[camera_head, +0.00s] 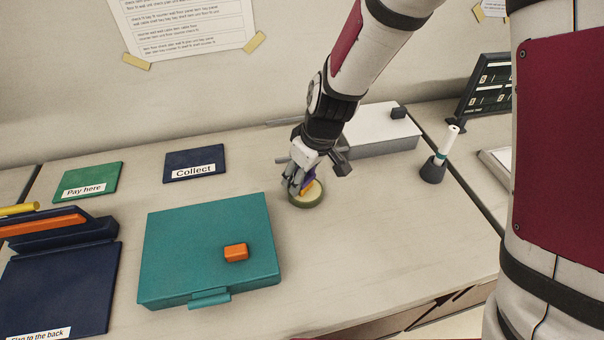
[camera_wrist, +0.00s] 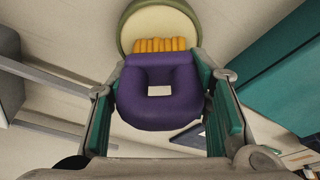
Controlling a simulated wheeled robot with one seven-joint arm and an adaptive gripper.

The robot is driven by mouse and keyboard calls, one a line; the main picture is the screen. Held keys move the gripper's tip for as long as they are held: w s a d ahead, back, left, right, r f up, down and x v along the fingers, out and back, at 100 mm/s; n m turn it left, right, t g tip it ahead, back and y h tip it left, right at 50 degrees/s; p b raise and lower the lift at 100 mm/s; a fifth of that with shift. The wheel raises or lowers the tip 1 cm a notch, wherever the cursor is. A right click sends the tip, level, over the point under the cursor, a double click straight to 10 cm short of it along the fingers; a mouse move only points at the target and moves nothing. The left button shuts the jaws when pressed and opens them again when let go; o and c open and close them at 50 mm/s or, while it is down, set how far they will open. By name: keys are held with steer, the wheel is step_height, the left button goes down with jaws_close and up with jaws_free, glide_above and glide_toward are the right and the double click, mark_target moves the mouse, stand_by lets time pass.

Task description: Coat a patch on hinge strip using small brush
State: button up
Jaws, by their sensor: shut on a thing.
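The small brush, with a purple looped handle (camera_wrist: 160,88) and yellow-orange bristles (camera_wrist: 160,45), is held in my gripper (camera_head: 303,182). In the wrist view, the teal-padded fingers close on both sides of the handle. The bristles point at a round green-rimmed dish (camera_head: 306,204) with cream-coloured contents, which also shows in the wrist view (camera_wrist: 160,20). The bristles overlap the dish in both views; I cannot tell whether they touch the contents. I cannot identify the hinge strip with certainty.
A teal case (camera_head: 185,245) with an orange block (camera_head: 235,252) on it lies left of the dish. A pale metal box (camera_head: 380,133) stands behind my gripper on the right. A white-and-teal stick stands in a dark holder (camera_head: 433,170).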

stand_by(0.3)
steer(key=shift+r+p, duration=2.05)
steer(key=shift+r, duration=1.45)
